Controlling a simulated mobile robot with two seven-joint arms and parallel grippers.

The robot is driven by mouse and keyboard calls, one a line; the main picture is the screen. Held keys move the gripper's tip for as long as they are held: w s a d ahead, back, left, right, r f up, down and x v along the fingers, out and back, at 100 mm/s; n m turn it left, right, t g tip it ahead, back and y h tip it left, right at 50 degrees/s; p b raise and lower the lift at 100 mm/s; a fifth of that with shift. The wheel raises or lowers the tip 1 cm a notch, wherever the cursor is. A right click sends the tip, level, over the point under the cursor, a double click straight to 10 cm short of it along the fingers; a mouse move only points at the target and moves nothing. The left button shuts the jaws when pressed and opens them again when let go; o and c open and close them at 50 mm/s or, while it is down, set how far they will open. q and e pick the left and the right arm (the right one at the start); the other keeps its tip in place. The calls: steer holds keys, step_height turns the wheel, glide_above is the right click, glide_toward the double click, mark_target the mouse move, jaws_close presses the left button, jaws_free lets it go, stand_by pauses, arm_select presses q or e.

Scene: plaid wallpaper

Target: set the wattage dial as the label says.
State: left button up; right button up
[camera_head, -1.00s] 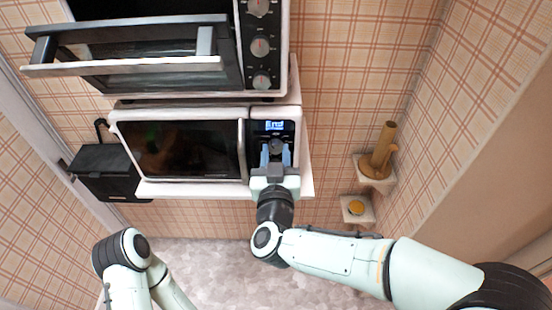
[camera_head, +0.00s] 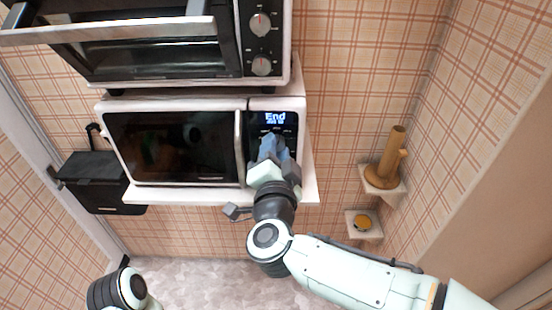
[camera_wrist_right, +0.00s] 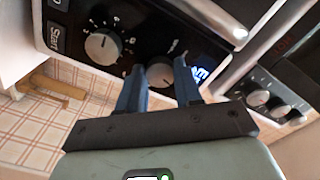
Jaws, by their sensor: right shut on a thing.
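The white microwave (camera_head: 243,150) stands on a shelf with its door shut. Its dark control panel has a lit display (camera_head: 275,118) that reads "End". In the right wrist view a grey dial (camera_wrist_right: 160,75) sits beside the display, between the blue fingers of my right gripper (camera_wrist_right: 160,68). The gripper is shut on this dial. In the head view my right gripper (camera_head: 271,143) hides both dials. I cannot read a wattage label. My left gripper is out of view.
A black box (camera_head: 95,182) hangs at the left. A wooden object (camera_head: 392,158) and a yellow round thing (camera_head: 362,222) sit on small wall shelves at the right.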

arm_select(q)
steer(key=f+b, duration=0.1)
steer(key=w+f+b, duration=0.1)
steer(key=b, duration=0.1)
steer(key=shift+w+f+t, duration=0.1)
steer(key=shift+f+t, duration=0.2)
arm_select(e)
steer(key=m, duration=0.5)
steer(key=shift+r, duration=0.1)
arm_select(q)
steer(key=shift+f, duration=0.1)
arm_select(e)
steer(key=shift+m, duration=0.3)
steer(key=o, duration=1)
steer(key=shift+o, duration=0.2)
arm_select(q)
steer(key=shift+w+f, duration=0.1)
arm_select(e)
steer(key=s, duration=1.3)
steer(key=shift+s, duration=0.2)
